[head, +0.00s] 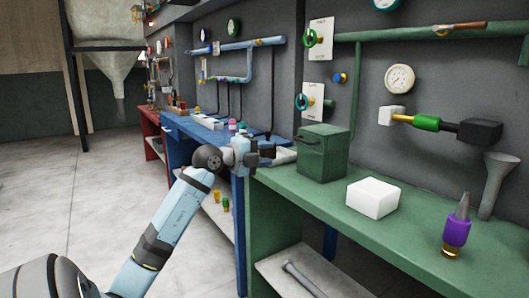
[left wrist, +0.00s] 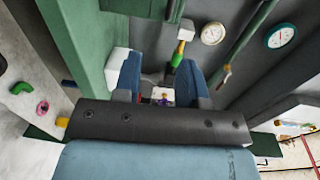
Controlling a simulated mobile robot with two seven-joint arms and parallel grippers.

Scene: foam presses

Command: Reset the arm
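My left arm reaches in from the lower left of the head view. Its gripper (head: 270,153) is raised near the left end of the green bench (head: 405,232), left of a green metal box (head: 322,153). In the left wrist view the two blue fingers of the left gripper (left wrist: 160,82) stand apart, with no object clearly held between them. Small white and purple shapes show through the gap. My right gripper is in neither view.
A white block (head: 373,198) and a purple nozzle (head: 457,228) stand on the green bench. A grey funnel (head: 497,183), pipes and a gauge (head: 399,78) are along the wall. A blue bench (head: 205,135) lies behind. The floor at left is clear.

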